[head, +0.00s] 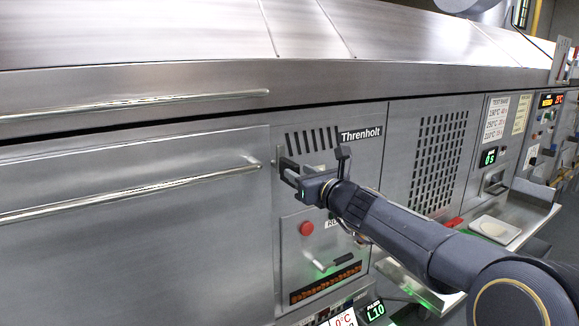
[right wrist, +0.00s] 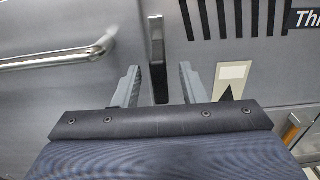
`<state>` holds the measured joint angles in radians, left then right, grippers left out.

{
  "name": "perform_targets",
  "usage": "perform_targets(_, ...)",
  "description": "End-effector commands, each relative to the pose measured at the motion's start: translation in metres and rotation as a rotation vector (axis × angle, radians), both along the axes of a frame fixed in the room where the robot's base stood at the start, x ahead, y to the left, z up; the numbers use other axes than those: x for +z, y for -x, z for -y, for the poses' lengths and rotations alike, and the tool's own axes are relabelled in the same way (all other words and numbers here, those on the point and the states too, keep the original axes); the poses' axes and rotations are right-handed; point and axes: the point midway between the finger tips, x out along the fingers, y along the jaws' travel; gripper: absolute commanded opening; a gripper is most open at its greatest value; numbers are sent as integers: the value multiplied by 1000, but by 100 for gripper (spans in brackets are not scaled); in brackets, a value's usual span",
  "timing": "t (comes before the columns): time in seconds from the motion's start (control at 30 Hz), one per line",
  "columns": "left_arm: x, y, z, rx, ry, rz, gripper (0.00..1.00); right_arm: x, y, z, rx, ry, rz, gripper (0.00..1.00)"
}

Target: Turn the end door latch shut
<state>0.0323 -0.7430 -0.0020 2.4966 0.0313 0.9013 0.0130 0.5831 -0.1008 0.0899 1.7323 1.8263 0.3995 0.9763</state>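The latch (right wrist: 157,60) shows in the right wrist view as an upright dark lever on the steel front, just right of the end of a door's bar handle. My right gripper (right wrist: 157,85) is open, with one fingertip on each side of the lever and a visible gap on both sides. I cannot tell how deep the fingers reach around it. In the head view my right gripper (head: 316,165) is at the panel below the vent slots, and it mostly hides the latch. The large steel door (head: 120,240) lies to its left and looks flush with the front. My left gripper is not in view.
The door's long bar handle (head: 130,193) sticks out to the left. Below the gripper is a panel with a red button (head: 306,228) and a small lever (head: 335,262). A shelf with a white tray (head: 493,228) juts out at the right.

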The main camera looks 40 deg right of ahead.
Motion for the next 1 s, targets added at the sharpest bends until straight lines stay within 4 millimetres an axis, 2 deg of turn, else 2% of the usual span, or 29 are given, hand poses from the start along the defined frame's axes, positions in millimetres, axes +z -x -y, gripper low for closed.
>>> perform_targets(0.1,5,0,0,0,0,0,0,1,-21,2,3,0,-1,38)
perform_targets(0.3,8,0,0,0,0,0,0,1,-42,4,2,3,1,38)
perform_targets(0.63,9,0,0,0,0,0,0,0,-47,4,3,4,0,38)
perform_targets(0.93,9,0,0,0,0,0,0,0,-46,4,3,4,0,0)
perform_targets(1.0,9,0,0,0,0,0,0,0,-46,4,3,4,0,0)
